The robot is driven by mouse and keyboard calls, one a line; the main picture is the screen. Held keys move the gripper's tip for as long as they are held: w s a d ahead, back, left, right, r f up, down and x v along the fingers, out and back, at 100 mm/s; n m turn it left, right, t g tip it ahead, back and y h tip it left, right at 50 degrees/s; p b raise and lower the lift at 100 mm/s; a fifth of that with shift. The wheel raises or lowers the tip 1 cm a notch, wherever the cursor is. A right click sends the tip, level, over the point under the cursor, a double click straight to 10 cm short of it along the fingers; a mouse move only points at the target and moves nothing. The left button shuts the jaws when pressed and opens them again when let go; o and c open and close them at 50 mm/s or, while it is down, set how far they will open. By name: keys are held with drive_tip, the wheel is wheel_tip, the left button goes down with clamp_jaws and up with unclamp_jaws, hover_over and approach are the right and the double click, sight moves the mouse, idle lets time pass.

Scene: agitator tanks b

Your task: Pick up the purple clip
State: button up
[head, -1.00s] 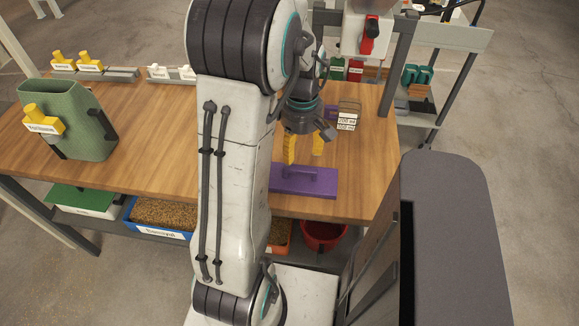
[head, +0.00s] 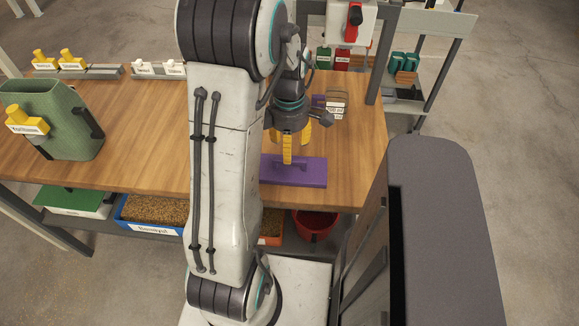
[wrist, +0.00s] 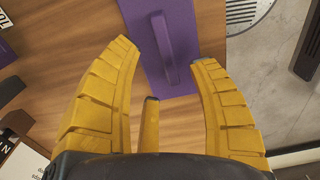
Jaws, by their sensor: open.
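A flat purple piece with a raised bar handle (head: 312,177) lies on the front edge of the wooden table; it also shows at the top of the wrist view (wrist: 181,27). A smaller purple piece (head: 318,101) stands further back, partly hidden by my gripper. I cannot tell for sure which of the two is the clip. My gripper (head: 293,150) points down over the table, its yellow fingers spread and empty. In the head view it overlaps the back edge of the flat piece. In the wrist view the fingertips (wrist: 165,55) lie to either side of the raised bar, not closed on it.
Small labelled blocks (head: 337,104) stand behind my gripper. A green bin (head: 62,125) with a yellow label clip stands at the left. A dark grey cabinet (head: 440,170) stands close at the right. Bins lie on the shelf below. The middle of the tabletop is clear.

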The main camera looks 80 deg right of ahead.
sight(289, 166)
drive_tip(key=shift+s+a+f, duration=0.1)
drive_tip(key=shift+f, duration=1.15)
drive_tip(key=shift+a+f, duration=0.1)
drive_tip(key=shift+f, duration=1.15)
drive_tip(key=shift+c, duration=0.2)
clamp_jaws()
